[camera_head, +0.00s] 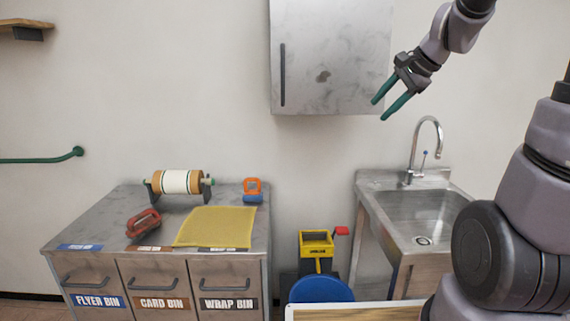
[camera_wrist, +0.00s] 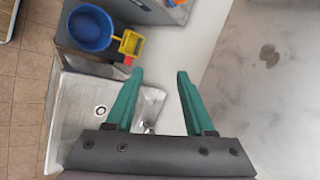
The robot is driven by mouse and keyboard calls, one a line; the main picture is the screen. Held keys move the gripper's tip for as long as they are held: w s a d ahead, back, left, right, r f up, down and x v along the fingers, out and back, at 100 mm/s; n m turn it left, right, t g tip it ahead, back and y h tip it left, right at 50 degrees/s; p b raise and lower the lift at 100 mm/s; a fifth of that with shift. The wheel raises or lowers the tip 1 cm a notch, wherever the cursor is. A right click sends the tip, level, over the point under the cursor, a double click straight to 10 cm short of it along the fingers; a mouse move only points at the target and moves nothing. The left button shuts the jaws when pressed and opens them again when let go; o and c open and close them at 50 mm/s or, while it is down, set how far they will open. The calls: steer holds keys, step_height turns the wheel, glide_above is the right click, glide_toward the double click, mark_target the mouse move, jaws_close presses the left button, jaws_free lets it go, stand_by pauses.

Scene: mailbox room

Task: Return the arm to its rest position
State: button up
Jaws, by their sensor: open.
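My gripper (camera_head: 384,107) is raised in the upper right of the head view, in front of the lower right part of a grey wall cabinet (camera_head: 330,55). Its two green fingers are spread and hold nothing. In the wrist view, my gripper (camera_wrist: 158,90) also shows open, with empty space between the fingers. The sink (camera_wrist: 88,105) shows below and to the left of the fingers there. My arm comes in from the right side of the head view.
A metal sink (camera_head: 420,215) with a tall faucet (camera_head: 428,135) stands below my gripper. A bin counter (camera_head: 110,215) at left holds a paper roll (camera_head: 180,182), a yellow mat (camera_head: 215,227) and red and orange tools. A blue round thing (camera_head: 320,290) is low in the middle.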

steer(key=s+r+n+h, duration=0.2)
steer(key=s+n, duration=0.6)
steer(key=s, duration=1)
steer(key=shift+s+a+r+n+t+h, duration=0.15)
steer(key=shift+s+a+n+t+h, duration=0.15)
steer(key=shift+n+h, duration=0.1)
